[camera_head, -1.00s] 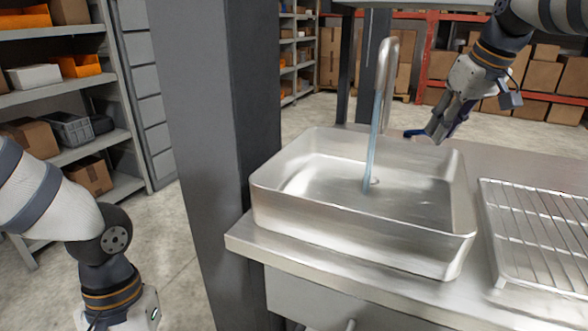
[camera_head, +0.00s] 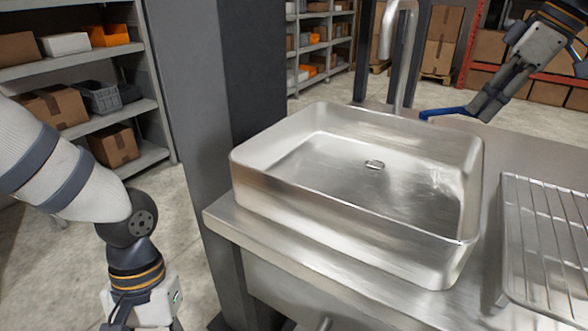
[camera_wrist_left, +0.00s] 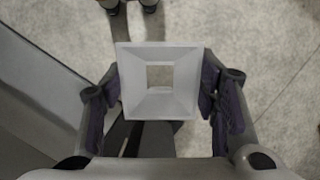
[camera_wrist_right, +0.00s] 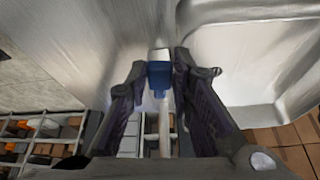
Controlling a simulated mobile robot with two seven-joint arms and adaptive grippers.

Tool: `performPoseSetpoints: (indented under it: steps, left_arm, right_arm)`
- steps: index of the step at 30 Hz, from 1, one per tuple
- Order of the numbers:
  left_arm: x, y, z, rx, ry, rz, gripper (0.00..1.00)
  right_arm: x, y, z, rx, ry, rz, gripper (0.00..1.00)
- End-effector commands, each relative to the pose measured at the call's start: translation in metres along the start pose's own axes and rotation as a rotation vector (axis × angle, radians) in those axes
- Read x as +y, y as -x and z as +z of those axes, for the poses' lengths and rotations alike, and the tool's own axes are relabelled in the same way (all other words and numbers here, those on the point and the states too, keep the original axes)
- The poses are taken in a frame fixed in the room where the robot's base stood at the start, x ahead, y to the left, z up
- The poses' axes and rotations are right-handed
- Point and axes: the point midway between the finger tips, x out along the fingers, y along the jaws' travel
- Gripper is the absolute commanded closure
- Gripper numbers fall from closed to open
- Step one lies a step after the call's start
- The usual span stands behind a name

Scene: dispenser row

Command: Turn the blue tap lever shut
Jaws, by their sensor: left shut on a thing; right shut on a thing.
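The blue tap lever (camera_head: 445,112) is behind the sink by the base of the tap (camera_head: 406,55). My right gripper (camera_head: 476,112) is at the lever's right part. In the right wrist view the blue lever (camera_wrist_right: 159,75) lies between my right fingers (camera_wrist_right: 160,82), which are shut on it. No water runs from the spout, and the sink (camera_head: 350,205) is empty with its drain showing. My left gripper (camera_wrist_left: 155,92) is shut on a white square hollow piece (camera_wrist_left: 160,109), seen in the left wrist view. Its fingers are below the head view.
A wire drying rack (camera_head: 545,245) stands right of the sink on the steel counter (camera_head: 485,280). A dark grey column (camera_head: 195,120) stands to the left. Shelves with boxes (camera_head: 112,145) are farther left, and cartons stand at the back.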

Motion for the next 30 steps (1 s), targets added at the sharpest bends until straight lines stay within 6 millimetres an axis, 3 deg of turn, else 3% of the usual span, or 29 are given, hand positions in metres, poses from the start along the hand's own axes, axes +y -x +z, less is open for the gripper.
performPoseSetpoints:
  steps: [17,18,20,30]
  left_arm:
    - [0.0000,-0.0019,-0.0002,-0.003,0.000,0.000,0.64]
    - [0.0000,-0.0019,-0.0002,-0.003,0.000,0.000,0.64]
    - [0.0000,-0.0019,-0.0002,-0.003,0.000,0.000,0.64]
    - [0.0000,-0.0020,-0.0002,-0.003,0.000,0.000,0.64]
  right_arm:
    - [-0.0008,0.0000,-0.0005,0.000,0.022,-0.007,1.00]
    - [-0.0009,-0.0001,-0.0005,0.000,0.022,-0.008,0.72]
    - [-0.0009,-0.0001,-0.0005,0.000,0.022,-0.008,0.58]
    - [-0.0007,0.0014,-0.0004,0.000,0.022,-0.007,0.58]
